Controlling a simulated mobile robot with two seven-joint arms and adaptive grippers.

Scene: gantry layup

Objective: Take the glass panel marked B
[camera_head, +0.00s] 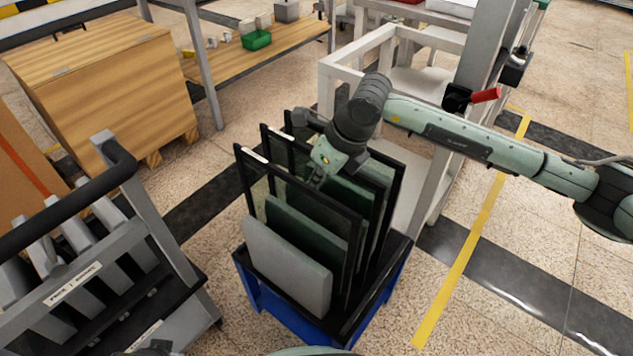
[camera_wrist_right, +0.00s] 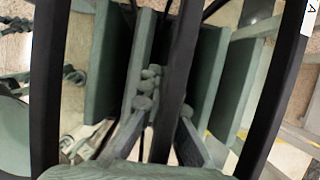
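Several dark-framed glass panels stand upright in a rack (camera_head: 345,318) on a blue stand. The front one (camera_head: 300,188) and the one behind it (camera_head: 267,138) have pale labels on their top edges, too small to read, so I cannot tell which is B. My right gripper (camera_head: 318,176) points down among the panels. In the right wrist view its fingers (camera_wrist_right: 168,112) lie on either side of a black frame bar (camera_wrist_right: 181,65); whether both press on it is unclear. My left gripper is not in view.
A grey slotted rack (camera_head: 75,290) with a black handle stands close on the left. A light metal frame (camera_head: 340,72) stands behind. Floor at the right is clear.

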